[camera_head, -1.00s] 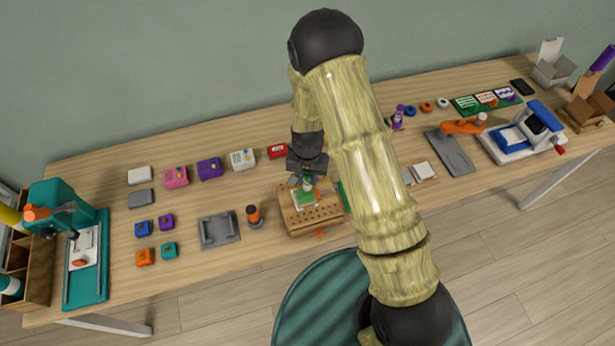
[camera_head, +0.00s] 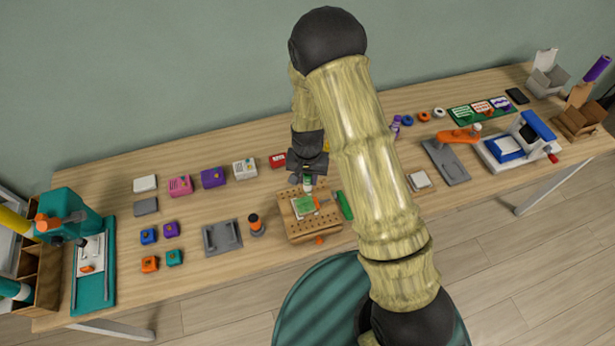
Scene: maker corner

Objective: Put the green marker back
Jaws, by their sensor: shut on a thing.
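My gripper (camera_head: 307,173) points down above the back part of a wooden block with holes (camera_head: 296,233). It is shut on the small green marker (camera_head: 308,184), of which only a short white and green part shows below the fingers. A green plate on a pale base (camera_head: 303,204) lies on top of the block, with a small orange piece at its right. The marker's tip looks just above or behind this plate; I cannot tell whether it touches.
A green bar (camera_head: 345,205) lies right of the block, partly behind my arm. A red box (camera_head: 278,160) is behind.

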